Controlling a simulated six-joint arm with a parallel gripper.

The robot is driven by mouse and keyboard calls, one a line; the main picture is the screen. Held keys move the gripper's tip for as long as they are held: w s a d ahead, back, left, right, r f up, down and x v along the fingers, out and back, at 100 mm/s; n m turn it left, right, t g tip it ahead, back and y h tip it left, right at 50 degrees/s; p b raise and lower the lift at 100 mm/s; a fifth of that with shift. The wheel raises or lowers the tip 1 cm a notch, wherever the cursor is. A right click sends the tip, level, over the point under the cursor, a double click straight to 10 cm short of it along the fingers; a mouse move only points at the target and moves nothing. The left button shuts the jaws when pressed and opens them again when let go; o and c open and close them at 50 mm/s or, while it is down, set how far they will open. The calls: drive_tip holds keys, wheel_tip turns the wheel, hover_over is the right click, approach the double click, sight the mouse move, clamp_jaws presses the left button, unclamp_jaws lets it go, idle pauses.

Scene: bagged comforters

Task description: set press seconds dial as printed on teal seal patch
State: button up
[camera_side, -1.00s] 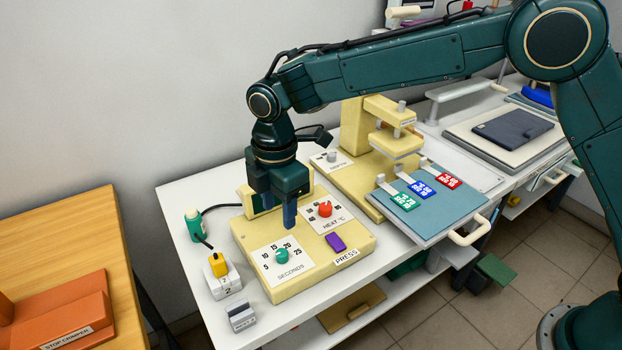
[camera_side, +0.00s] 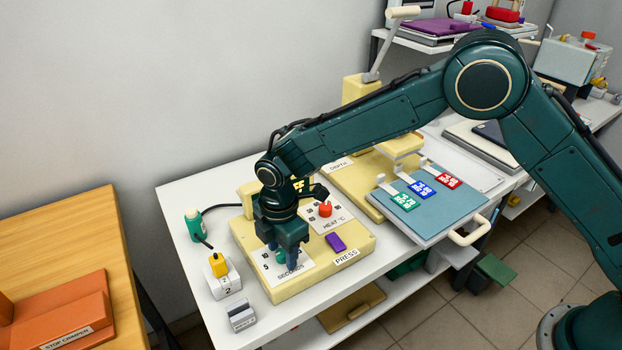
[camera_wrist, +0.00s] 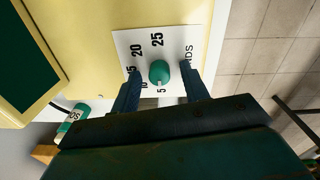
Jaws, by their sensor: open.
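The teal seconds dial (camera_wrist: 160,72) sits on a white scale plate (camera_wrist: 128,45) printed 5 to 25. The plate is on the cream press panel (camera_side: 330,270). My gripper (camera_wrist: 160,76) is open, with one blue finger on each side of the dial; I cannot tell whether they touch it. In the side view, my gripper (camera_side: 282,256) is low over the seconds plate and partly hides the dial. The teal seal patch (camera_side: 403,201) lies on the blue-grey platen, left of a blue patch (camera_side: 422,189) and a red patch (camera_side: 447,180). Its print is too small to read surely.
A red heat dial (camera_side: 325,209) and a purple button (camera_side: 336,243) are on the same panel. A yellow-knobbed block (camera_side: 219,268), a teal bottle-like item (camera_side: 194,224) and a grey block (camera_side: 241,316) stand left of the panel.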

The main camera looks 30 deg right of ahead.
clamp_jaws()
drive_tip(key=shift+m, duration=0.3)
drive_tip(key=m, duration=0.8)
idle(0.5)
idle(0.4)
unclamp_jaws()
